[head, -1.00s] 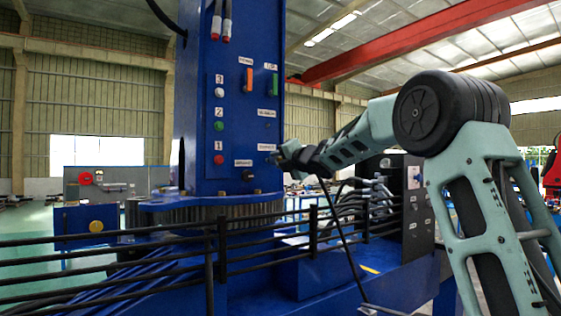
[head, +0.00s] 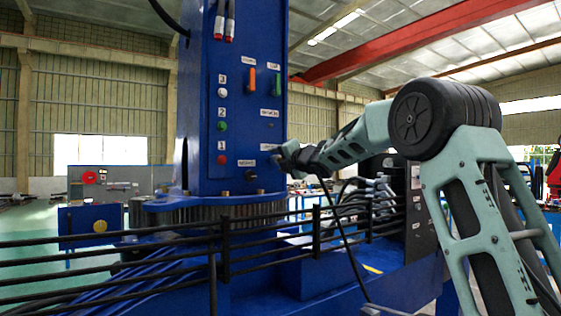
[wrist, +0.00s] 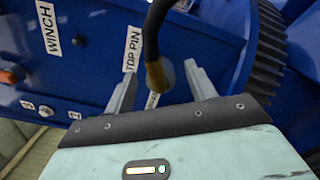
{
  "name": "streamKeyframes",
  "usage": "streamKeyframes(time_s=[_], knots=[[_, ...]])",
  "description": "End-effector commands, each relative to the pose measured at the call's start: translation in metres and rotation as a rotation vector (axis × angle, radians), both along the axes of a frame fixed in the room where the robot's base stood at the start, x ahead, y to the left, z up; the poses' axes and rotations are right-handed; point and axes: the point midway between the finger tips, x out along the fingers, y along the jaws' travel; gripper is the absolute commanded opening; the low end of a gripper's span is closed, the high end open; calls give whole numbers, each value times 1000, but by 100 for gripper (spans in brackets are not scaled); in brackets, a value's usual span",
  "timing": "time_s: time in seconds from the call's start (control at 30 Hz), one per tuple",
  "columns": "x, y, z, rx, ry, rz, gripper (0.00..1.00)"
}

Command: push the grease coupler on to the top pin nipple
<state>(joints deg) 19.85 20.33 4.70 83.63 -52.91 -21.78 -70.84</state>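My gripper (wrist: 162,68) is open in the wrist view. Its two grey fingers stand apart, with a gap on each side of the brass-coloured coupler (wrist: 155,76) between them. A black hose (wrist: 151,35) runs from the coupler to the picture's top. The TOP PIN label (wrist: 132,48) is on the blue panel beside it. A pale round part lies behind the coupler; the nipple cannot be told apart, so seating is unclear. In the head view my gripper (head: 278,158) is at the blue column's (head: 205,100) right edge, and the hose (head: 345,237) hangs down to the right.
Black rails (head: 120,238) cross in front of the column. A toothed ring (head: 215,211) lies below the panel; its teeth also show in the wrist view (wrist: 265,55). Buttons and a black knob (head: 250,175) are left of my gripper. The WINCH label (wrist: 47,28) is farther left.

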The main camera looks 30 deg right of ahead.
Motion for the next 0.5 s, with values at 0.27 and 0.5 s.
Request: streamKeyframes(time_s=[0.27,0.5], knots=[[0,0,-1,0,1,0,56],[-13,-1,-1,0,0,-1,56]])
